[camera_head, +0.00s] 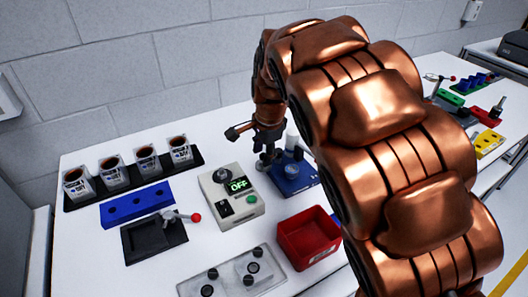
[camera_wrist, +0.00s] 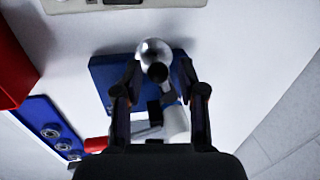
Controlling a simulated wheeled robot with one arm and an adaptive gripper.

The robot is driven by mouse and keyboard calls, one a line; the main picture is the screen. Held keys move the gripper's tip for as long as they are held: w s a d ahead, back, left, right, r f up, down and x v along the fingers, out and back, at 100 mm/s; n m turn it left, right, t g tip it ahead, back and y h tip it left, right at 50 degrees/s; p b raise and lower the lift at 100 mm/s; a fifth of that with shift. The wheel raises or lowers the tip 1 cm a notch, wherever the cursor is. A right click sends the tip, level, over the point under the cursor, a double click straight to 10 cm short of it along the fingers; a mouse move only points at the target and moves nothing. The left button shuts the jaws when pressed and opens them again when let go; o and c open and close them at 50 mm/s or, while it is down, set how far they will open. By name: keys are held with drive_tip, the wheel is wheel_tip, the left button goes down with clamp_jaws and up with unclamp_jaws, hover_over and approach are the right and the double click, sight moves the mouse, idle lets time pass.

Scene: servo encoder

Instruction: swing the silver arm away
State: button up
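A blue base (camera_head: 290,180) stands right of the grey control box, and it also shows in the wrist view (camera_wrist: 108,75). A shiny silver round-topped part (camera_wrist: 154,52) rises over this base. My gripper (camera_head: 268,153) points down there; in the wrist view its two dark fingers (camera_wrist: 160,72) are spread apart, one on each side of the silver part, with gaps visible. I cannot tell whether either finger touches it. A white cylinder (camera_wrist: 176,122) and a dark piece lie between the fingers, partly hidden. Another silver lever with a red ball (camera_head: 184,217) sits on a black fixture.
The grey control box (camera_head: 233,198) reads OFF. A red bin (camera_head: 307,237) stands in front. Four-cup black rack (camera_head: 192,157), blue strip (camera_head: 137,205) and clear tray (camera_head: 232,272) occupy the left and front. My copper arm hides the table's right part.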

drive_tip(key=shift+o, duration=0.4)
drive_tip(key=shift+d+r, duration=0.1)
drive_tip(key=shift+r, duration=0.1)
wheel_tip(320, 180, up, 11)
drive_tip(key=s, duration=0.2)
drive_tip(key=shift+d+r, duration=0.2)
drive_tip(key=shift+d, duration=0.25)
drive_tip(key=s+d+f+n+g, duration=0.1)
drive_tip(key=s+d+f+n, duration=0.3)
drive_tip(key=s, duration=0.7)
drive_tip(key=s+d+f+n+g, duration=0.1)
drive_tip(key=s+d+f+n, duration=0.3)
drive_tip(key=s, duration=0.7)
drive_tip(key=s+d+f+n+g+h, duration=0.1)
drive_tip(key=s+d+f+n, duration=0.2)
drive_tip(key=s, duration=0.9)
drive_tip(key=shift+d+f+n+g, duration=0.4)
drive_tip(key=shift+d+n, duration=0.05)
drive_tip(key=shift+n, duration=0.45)
